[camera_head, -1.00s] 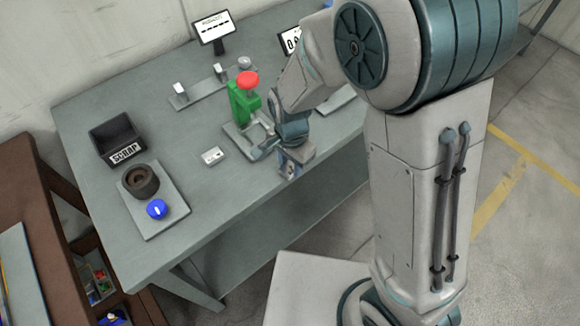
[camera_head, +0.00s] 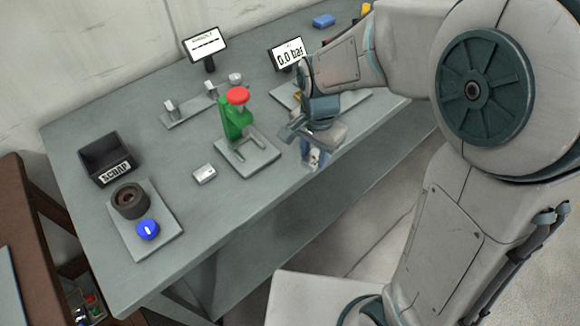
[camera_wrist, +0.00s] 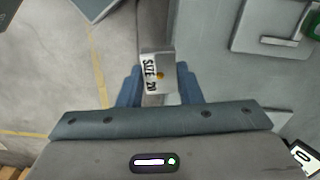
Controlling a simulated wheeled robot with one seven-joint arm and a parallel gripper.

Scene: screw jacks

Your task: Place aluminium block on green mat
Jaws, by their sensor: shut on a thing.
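My gripper (camera_wrist: 158,88) is shut on a silver-grey metal block (camera_wrist: 157,62) marked "SIZE 20" with a small orange dot; it looks like the aluminium block. In the head view my gripper (camera_head: 314,158) is at the front edge of the grey bench, right of the green press, and the held block is hard to make out there. In the wrist view floor and bench edge show below the block. No green mat can be picked out in either view. A second small silver block (camera_head: 204,174) lies on the bench left of the press.
The green press with red knob (camera_head: 238,108) stands mid-bench (camera_head: 90,215). At left are a black scrap bin (camera_head: 104,155) and a plate with a brown ring (camera_head: 130,201) and blue knob (camera_head: 148,229). Behind are a gauge display (camera_head: 287,53), a sign (camera_head: 205,44) and a blue object (camera_head: 323,21).

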